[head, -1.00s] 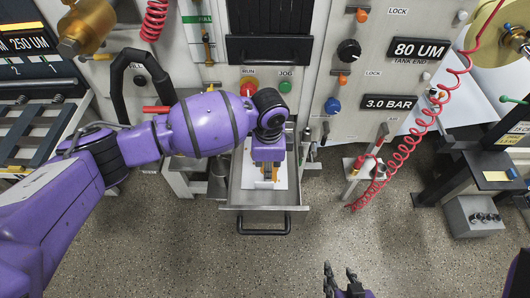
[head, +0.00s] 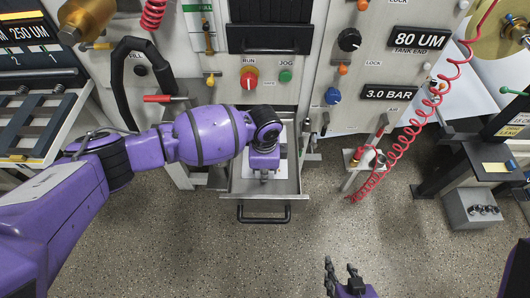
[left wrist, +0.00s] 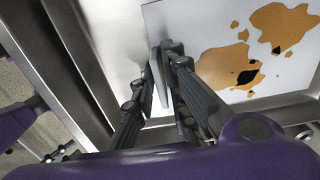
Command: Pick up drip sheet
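The drip sheet (left wrist: 225,40), white with orange-brown and black stains, lies in the metal drawer (head: 292,183). In the head view a white part of it (head: 281,168) shows beside my left gripper (head: 264,178), which points down into the drawer. In the left wrist view the fingertips of my left gripper (left wrist: 163,52) are close together over the sheet's left edge. A light strip shows between them; I cannot tell whether it is sheet or finger pad. My right gripper (head: 341,272) is open and empty, low in the head view, away from the drawer.
The drawer's front handle (head: 263,219) faces me. The machine panel with red run (head: 248,80) and green jog buttons (head: 285,76) rises behind it. A red coiled hose (head: 400,150) hangs to the right. The floor (head: 230,260) in front is clear.

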